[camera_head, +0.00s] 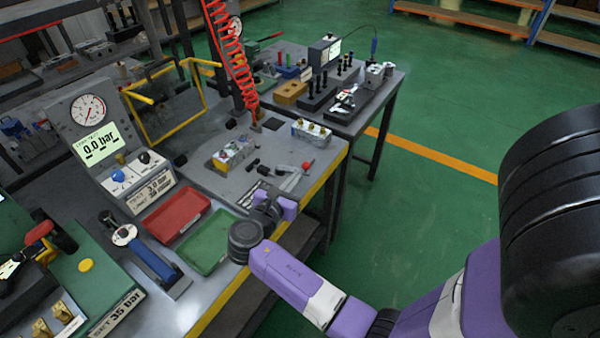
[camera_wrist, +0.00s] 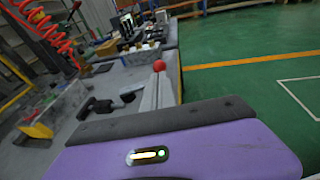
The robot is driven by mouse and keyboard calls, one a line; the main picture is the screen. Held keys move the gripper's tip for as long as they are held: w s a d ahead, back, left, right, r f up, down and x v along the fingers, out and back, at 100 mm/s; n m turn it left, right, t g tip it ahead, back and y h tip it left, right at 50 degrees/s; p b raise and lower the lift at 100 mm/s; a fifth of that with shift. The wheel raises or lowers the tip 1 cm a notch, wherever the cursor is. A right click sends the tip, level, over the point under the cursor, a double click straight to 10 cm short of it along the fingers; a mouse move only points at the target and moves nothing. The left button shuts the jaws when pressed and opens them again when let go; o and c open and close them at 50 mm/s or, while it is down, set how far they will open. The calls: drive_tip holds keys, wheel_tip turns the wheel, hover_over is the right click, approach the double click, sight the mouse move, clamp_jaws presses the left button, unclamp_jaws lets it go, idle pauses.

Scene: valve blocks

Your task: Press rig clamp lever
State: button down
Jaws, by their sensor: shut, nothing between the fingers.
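My gripper (camera_head: 266,196) is at the bench edge, to the left of and nearer than the lever.
A valve block (camera_head: 233,152) and another block with brass fittings (camera_head: 311,131) sit on the rig plate. Red (camera_head: 177,215) and green (camera_head: 207,240) trays lie left of my gripper. A gauge panel (camera_head: 97,140) reads 0.0 bar. A red coiled hose (camera_head: 232,55) hangs behind.

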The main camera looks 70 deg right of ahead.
sight(305, 167)
drive_tip(key=shift+x, duration=1.9)
drive_tip(key=shift+d+t+p, duration=0.1)
drive_tip(key=shift+t+p, duration=0.2)
drive_tip(key=shift+p, duration=0.05)
